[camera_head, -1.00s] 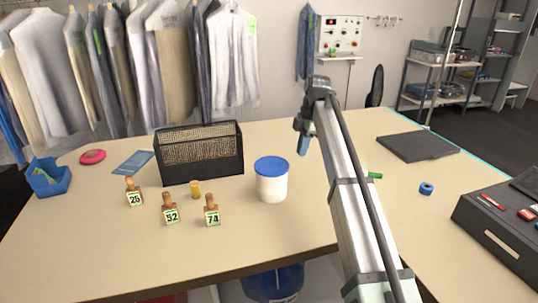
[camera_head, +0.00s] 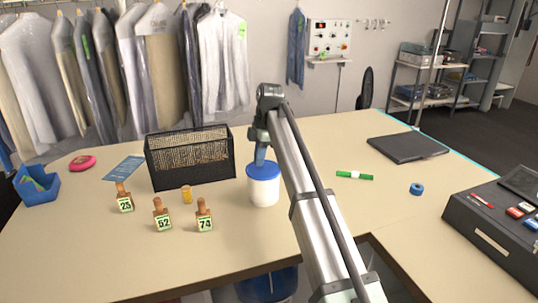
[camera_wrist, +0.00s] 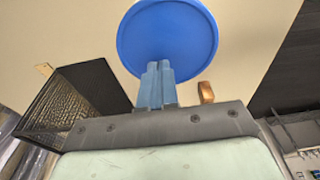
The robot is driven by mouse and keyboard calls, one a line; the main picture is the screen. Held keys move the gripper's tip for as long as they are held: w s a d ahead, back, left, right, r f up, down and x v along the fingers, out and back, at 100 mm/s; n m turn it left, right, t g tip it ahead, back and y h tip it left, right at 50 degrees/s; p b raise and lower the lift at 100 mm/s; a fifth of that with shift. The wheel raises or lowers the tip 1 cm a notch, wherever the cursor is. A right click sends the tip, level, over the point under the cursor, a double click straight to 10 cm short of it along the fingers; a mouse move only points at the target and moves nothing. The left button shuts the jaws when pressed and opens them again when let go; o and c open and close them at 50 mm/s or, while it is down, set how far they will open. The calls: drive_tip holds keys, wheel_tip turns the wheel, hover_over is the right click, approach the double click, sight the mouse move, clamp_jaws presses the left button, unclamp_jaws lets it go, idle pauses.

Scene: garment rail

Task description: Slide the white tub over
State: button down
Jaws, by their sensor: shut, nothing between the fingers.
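The white tub (camera_head: 264,190) with a blue lid stands upright on the table, to the right of the black mesh basket. My gripper (camera_head: 260,157) is shut and empty, pointing down, and its fingertips overlap the far side of the lid in the head view. In the wrist view, the round blue lid (camera_wrist: 168,30) fills the upper middle, and the shut blue fingers (camera_wrist: 157,75) lie across its lower edge. I cannot tell whether the fingers touch the tub. The tub's white wall is hidden in the wrist view.
The black mesh basket (camera_head: 190,160) stands close to the tub's left. The table's front edge is near.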

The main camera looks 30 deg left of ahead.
drive_tip(key=shift+d+f, duration=0.1)
drive_tip(key=shift+f, duration=0.45)
